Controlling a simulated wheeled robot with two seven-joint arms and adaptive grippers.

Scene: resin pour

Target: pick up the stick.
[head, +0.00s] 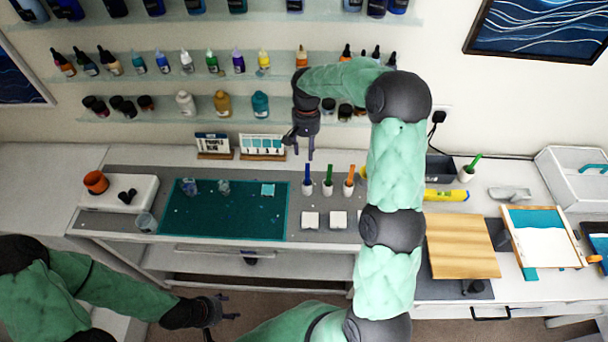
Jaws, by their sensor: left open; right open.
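Several coloured sticks stand upright in small white cups. A blue stick (307,173), a green stick (329,173) and an orange stick (350,175) stand in a row right of the teal mat. Another green stick (475,162) leans in a cup further right. The view does not show which one is meant. My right gripper (303,151) is open and empty, pointing down, and appears above and just behind the blue stick. My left gripper (231,307) is open and empty, low in front of the desk, away from the sticks.
The teal mat (225,222) holds small clear cups. White square tiles (310,220) lie in front of the sticks. Two small signs (263,147) stand behind the mat. A yellow tool (446,195) and a wooden board (462,245) lie right of my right arm, which hides part of the desk.

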